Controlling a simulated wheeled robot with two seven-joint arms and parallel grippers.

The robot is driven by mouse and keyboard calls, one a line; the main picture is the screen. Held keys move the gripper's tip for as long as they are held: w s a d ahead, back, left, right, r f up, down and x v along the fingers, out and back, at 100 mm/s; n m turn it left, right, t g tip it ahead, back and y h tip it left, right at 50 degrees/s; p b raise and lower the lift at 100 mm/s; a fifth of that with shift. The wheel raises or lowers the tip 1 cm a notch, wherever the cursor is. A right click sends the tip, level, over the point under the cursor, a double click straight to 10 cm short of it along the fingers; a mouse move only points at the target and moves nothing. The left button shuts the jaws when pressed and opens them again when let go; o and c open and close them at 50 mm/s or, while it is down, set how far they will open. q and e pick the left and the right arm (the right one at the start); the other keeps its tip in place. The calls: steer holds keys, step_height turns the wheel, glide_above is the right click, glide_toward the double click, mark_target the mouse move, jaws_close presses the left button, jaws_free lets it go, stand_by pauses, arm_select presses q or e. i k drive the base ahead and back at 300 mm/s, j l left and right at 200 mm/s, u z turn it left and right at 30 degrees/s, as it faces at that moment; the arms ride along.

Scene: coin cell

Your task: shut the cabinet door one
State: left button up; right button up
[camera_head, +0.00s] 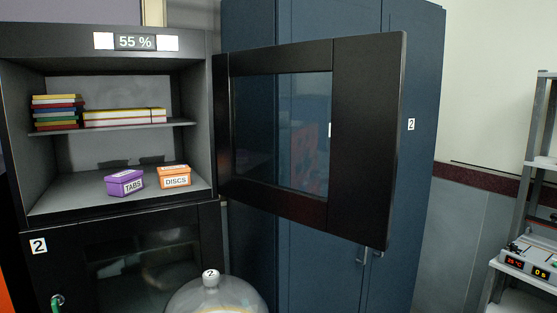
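The upper cabinet (107,210) is black with a grey inside and stands at the left, its front open. Its door (367,140) has a black frame and a glass pane. The door is swung wide open to the right, hinged at the cabinet's right side, in front of a blue cabinet. A small white label shows on the door's inner frame edge. No number one is readable on this door. Neither of my grippers shows in the head view.
Inside are a purple TABS box (125,183), an orange DISCS box (174,177) and stacked books (56,113) on a shelf. Below is a shut door marked 2 (38,246). A glass dome (211,295) stands in front. A grey rack (540,130) is at right.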

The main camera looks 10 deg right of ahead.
mark_target(368, 71)
steer(key=u, duration=0.35)
steer(key=i+l+u, duration=0.15)
steer(key=l+u, duration=1.05)
steer(key=l, duration=2.1)
